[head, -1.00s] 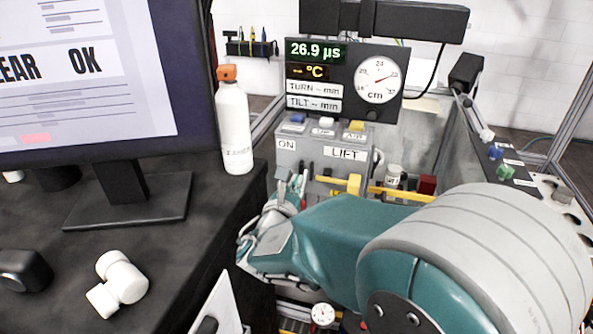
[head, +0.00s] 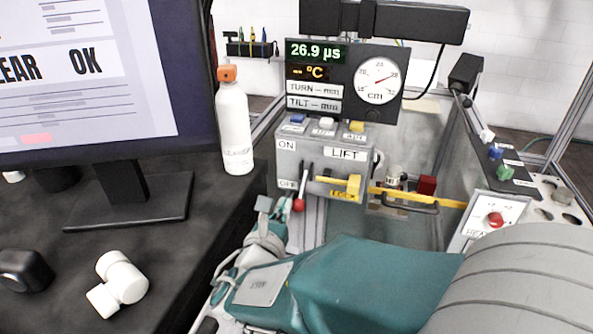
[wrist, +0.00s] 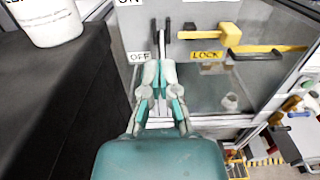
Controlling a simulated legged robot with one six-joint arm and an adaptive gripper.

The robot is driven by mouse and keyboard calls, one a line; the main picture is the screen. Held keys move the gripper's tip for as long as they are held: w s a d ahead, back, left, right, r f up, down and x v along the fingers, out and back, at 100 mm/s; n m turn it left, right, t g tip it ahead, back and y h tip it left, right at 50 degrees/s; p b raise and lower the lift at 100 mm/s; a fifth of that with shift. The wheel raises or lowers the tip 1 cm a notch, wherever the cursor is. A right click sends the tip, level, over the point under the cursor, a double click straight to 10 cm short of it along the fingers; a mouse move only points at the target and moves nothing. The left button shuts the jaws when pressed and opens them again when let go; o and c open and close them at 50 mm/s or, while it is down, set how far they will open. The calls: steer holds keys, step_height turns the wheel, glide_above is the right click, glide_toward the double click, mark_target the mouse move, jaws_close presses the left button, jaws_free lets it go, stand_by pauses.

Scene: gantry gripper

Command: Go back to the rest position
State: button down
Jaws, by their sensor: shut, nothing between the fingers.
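My gripper (head: 272,212) is shut and empty in front of the grey control box (head: 312,150). My teal arm reaches in from the lower right. In the wrist view my gripper's fingertips (wrist: 160,68) are together, just below the OFF label in the picture. The ON/OFF lever (head: 301,185) points down with its red knob at the OFF label. My gripper sits just left of and below that knob; whether they touch is hard to tell. The yellow LOCK handle (head: 353,187) is to the right, clear of my fingers.
A black desk (head: 190,235) with a monitor (head: 100,75), a white bottle (head: 235,125) and a white fitting (head: 120,278) borders my arm on the left. A tank with clear walls (head: 415,145) lies behind. A red-knobbed HEAT panel (head: 495,215) stands right.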

stand_by(0.4)
steer(key=s+d+f+m+g+h, duration=0.1)
steer(key=s+d+m+g, duration=0.2)
steer(key=d+m, duration=0.25)
steer(key=s+d+m+g+h, duration=0.2)
steer(key=d+m+g, duration=0.2)
steer(key=d+m, duration=0.15)
steer(key=s+d+f+m+g+h, duration=0.1)
steer(key=s+d+m+g, duration=0.25)
steer(key=d, duration=0.35)
steer(key=s+a+m+g+y, duration=0.1)
steer(key=s+m+y, duration=0.8)
steer(key=m, duration=0.9)
steer(key=shift+s+a+r+y, duration=0.25)
steer(key=shift+s+y, duration=0.05)
steer(key=shift+s, duration=0.1)
